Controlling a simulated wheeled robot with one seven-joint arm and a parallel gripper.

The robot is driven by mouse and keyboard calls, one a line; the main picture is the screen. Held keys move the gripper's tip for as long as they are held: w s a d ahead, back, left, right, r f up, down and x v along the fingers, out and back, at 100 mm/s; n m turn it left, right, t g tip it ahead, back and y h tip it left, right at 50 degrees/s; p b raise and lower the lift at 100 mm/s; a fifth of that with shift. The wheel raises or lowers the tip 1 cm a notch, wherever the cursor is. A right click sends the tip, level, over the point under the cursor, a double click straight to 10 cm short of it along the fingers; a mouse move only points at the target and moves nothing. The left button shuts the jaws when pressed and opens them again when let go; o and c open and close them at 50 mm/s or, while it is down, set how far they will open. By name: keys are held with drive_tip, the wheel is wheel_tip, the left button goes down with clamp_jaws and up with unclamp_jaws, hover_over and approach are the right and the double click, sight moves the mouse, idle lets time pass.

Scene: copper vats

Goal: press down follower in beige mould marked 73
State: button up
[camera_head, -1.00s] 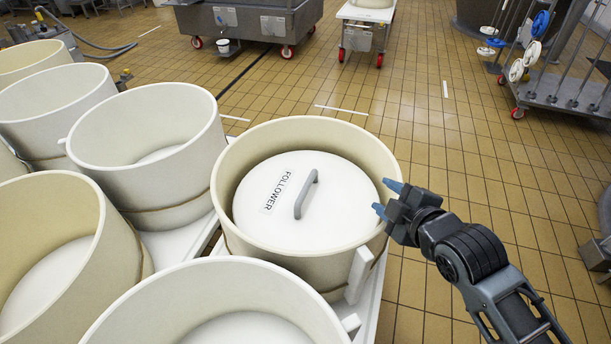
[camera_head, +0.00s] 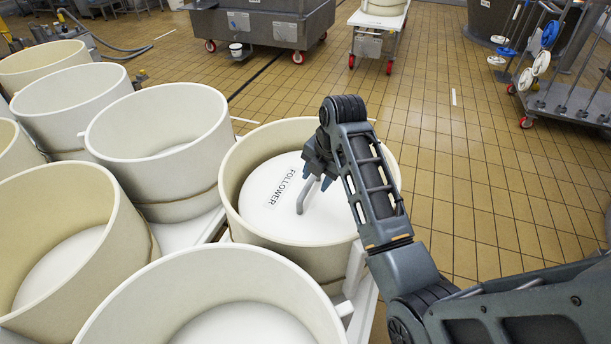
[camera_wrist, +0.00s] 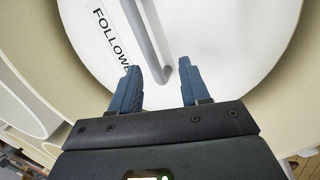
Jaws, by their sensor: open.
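The follower (camera_head: 268,205) is a white disc labelled FOLLOWER with a grey handle (camera_head: 307,194). It lies inside the beige mould (camera_head: 232,219), below its rim; no number 73 is readable. My gripper (camera_head: 318,178) is over the follower, beside the handle, with blue fingertips pointing down. In the wrist view the follower (camera_wrist: 208,30) fills the upper middle, and the handle (camera_wrist: 146,45) runs above the gap between my open fingers (camera_wrist: 160,84). I cannot tell whether the fingertips touch the follower. My arm hides the mould's right side.
Several other beige moulds (camera_head: 152,150) stand close by on the left and in front (camera_head: 140,285), on white boards. Tiled floor (camera_head: 455,190) is open to the right. A rack with discs (camera_head: 560,95) and a grey trolley (camera_head: 265,25) stand further back.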

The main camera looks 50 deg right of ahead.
sight(306, 192)
drive_tip(key=shift+w+a+f+n+g+y, duration=0.2)
drive_tip(key=shift+w+a+f+n, duration=0.2)
drive_tip(key=shift+f, duration=0.65)
drive_tip(key=shift+w+a+f+n+g+y, duration=0.1)
drive_tip(key=shift+w+a+f+n+g, duration=0.25)
drive_tip(key=shift+f, duration=0.7)
drive_tip(key=shift+w+a+f+n+g+y, duration=0.15)
drive_tip(key=shift+w+f+n, duration=0.3)
drive_tip(key=shift+f, duration=0.6)
drive_tip(key=shift+c, duration=0.3)
clamp_jaws()
drive_tip(key=shift+s+f, duration=0.1)
drive_tip(key=shift+f, duration=0.2)
idle(0.4)
drive_tip(key=shift+r+p, duration=0.15)
drive_tip(key=shift+p, duration=0.2)
idle(0.5)
